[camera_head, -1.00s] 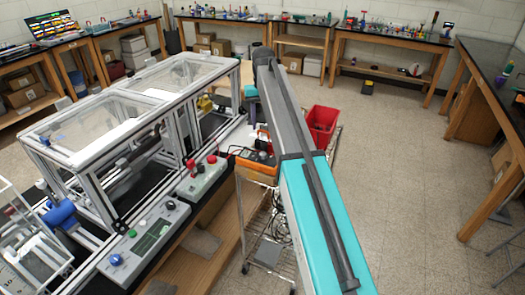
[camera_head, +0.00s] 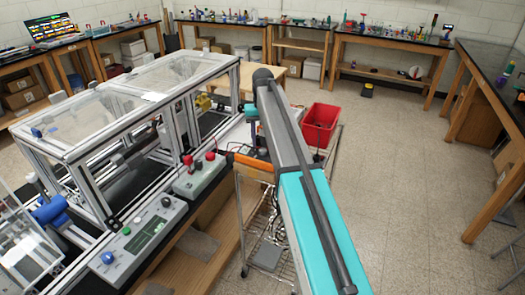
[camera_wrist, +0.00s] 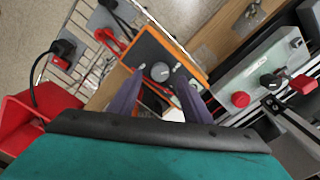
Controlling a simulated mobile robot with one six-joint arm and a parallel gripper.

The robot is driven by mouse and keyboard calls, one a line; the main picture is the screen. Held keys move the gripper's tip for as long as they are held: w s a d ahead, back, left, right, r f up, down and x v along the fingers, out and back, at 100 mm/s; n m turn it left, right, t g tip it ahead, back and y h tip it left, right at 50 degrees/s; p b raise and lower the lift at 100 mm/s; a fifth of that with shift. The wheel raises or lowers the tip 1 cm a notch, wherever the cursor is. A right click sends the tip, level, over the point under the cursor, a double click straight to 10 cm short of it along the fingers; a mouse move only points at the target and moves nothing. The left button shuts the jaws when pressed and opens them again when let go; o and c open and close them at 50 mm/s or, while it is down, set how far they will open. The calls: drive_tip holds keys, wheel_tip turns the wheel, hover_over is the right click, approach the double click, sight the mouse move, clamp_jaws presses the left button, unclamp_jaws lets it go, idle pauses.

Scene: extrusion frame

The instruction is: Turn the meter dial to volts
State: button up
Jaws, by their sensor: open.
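The meter (camera_wrist: 184,57) is a dark box with an orange rim, in the upper middle of the wrist view. Its round grey dial (camera_wrist: 160,72) shows between my two fingertips. My gripper (camera_wrist: 159,69) is open over the meter, one finger to each side of the dial; I cannot tell whether the fingers touch it. The dial's markings are too small to read. In the head view only the orange edge of the meter (camera_head: 254,162) shows, with my arm hiding much of it and my fingers.
A control box with red knobs (camera_head: 200,176) and a panel (camera_head: 150,238) are to the left, before the clear-topped extrusion frame (camera_head: 70,150). Cables and plugs (camera_wrist: 66,48) lie near the meter.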

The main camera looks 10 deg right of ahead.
sight(263, 150)
drive_tip(key=shift+f+b, duration=0.7)
drive_tip(key=shift+f, duration=1.05)
drive_tip(key=shift+c, duration=0.6)
drive_tip(key=c, duration=1)
drive_tip(key=shift+o, duration=0.2)
drive_tip(key=shift+m, duration=0.3)
drive_tip(key=m, duration=0.5)
drive_tip(key=m+b, duration=0.1)
drive_tip(key=m, duration=0.5)
